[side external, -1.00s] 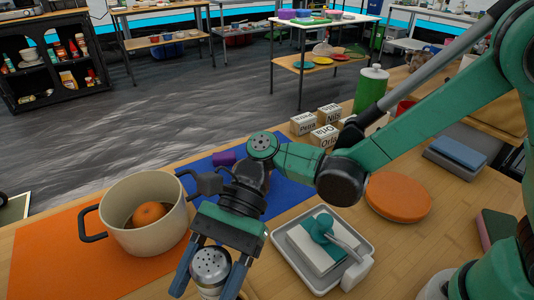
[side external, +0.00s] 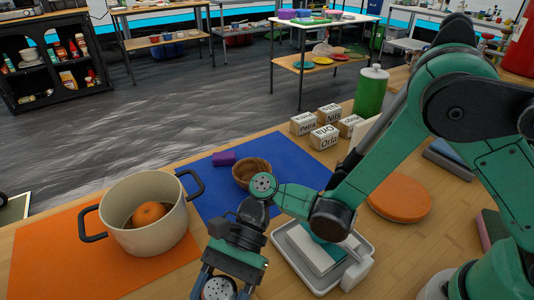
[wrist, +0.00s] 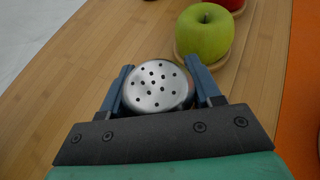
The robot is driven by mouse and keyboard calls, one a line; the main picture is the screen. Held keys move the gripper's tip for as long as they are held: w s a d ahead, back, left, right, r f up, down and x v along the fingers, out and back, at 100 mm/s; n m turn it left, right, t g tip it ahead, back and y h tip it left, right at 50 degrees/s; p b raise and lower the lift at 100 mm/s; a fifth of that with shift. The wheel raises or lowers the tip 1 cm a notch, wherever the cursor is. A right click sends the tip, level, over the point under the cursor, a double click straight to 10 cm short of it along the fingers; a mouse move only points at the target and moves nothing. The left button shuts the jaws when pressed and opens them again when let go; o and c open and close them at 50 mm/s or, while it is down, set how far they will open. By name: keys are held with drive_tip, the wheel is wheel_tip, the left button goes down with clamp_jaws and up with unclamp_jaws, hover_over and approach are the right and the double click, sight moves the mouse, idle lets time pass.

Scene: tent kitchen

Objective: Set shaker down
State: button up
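The shaker (wrist: 158,87) has a silver domed cap with dark holes. In the wrist view it sits upright between the two blue fingers of my gripper (wrist: 164,92), which appear shut on it. In the side view the shaker cap (side external: 218,288) shows at the bottom edge, between the fingers of my gripper (side external: 219,287). The shaker's lower body is hidden, so I cannot tell whether its base touches the table.
A green apple (wrist: 204,33) on a round wooden piece stands close beyond the shaker, with a red item (wrist: 232,4) behind it. A beige pot (side external: 146,232) stands on the orange mat (side external: 45,265). A wooden bowl (side external: 243,178) is on the blue mat (side external: 298,180). Bare wood lies left of the shaker.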

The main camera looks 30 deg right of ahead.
drive_tip(key=o, duration=0.4)
